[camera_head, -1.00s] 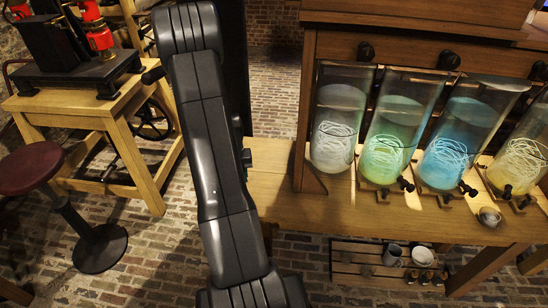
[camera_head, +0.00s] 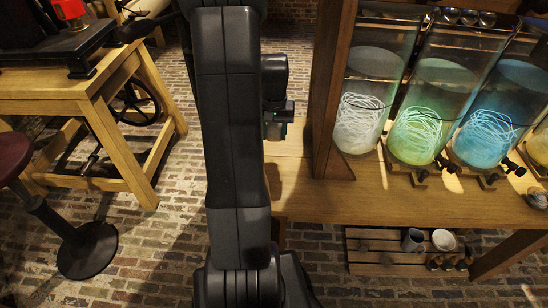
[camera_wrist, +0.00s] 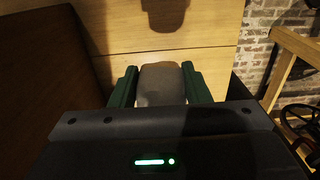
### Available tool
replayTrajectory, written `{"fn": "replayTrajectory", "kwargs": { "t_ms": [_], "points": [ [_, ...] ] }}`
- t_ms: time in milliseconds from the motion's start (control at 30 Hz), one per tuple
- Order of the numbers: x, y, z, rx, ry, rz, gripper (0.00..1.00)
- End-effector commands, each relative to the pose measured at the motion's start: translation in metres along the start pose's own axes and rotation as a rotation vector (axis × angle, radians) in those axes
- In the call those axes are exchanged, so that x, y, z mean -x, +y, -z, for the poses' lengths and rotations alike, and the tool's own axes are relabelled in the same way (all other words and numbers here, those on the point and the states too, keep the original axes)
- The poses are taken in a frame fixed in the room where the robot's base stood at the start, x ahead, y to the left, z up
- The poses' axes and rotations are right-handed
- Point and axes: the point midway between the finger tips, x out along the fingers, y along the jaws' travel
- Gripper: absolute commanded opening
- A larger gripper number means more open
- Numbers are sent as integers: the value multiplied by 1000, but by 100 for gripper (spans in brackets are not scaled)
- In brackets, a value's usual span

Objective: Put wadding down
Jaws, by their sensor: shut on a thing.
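In the wrist view, my gripper (camera_wrist: 161,84) has green fingers shut on the wadding (camera_wrist: 162,86), a pale grey rounded lump. Below it lies the wooden bench top (camera_wrist: 205,60), with a dark shadow of the gripper on it. The wadding appears held above the wood, and the gap is hard to judge. In the head view, the end of my arm (camera_head: 275,130) is over the left end of the bench (camera_head: 400,205), left of the wooden upright. The wadding is not distinguishable there.
A slatted crate (camera_head: 375,262) with cups is below. A stool (camera_head: 85,245) and wooden stand (camera_head: 130,85) are left.

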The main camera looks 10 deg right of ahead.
Motion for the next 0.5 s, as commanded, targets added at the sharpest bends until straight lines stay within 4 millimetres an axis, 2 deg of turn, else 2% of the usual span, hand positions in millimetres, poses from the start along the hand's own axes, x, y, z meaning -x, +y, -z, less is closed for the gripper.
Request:
{"fn": "replayTrajectory", "kwargs": {
  "t_ms": [100, 200, 367, 500],
  "points": [
    [-25, 0, -1, 0, -6, -1, 14],
    [-38, 0, 0, 1, -4, 0, 14],
    [-49, 0, 0, 1, -2, 0, 14],
    [-68, 0, 0, 1, -4, 0, 14]
  ]
}}
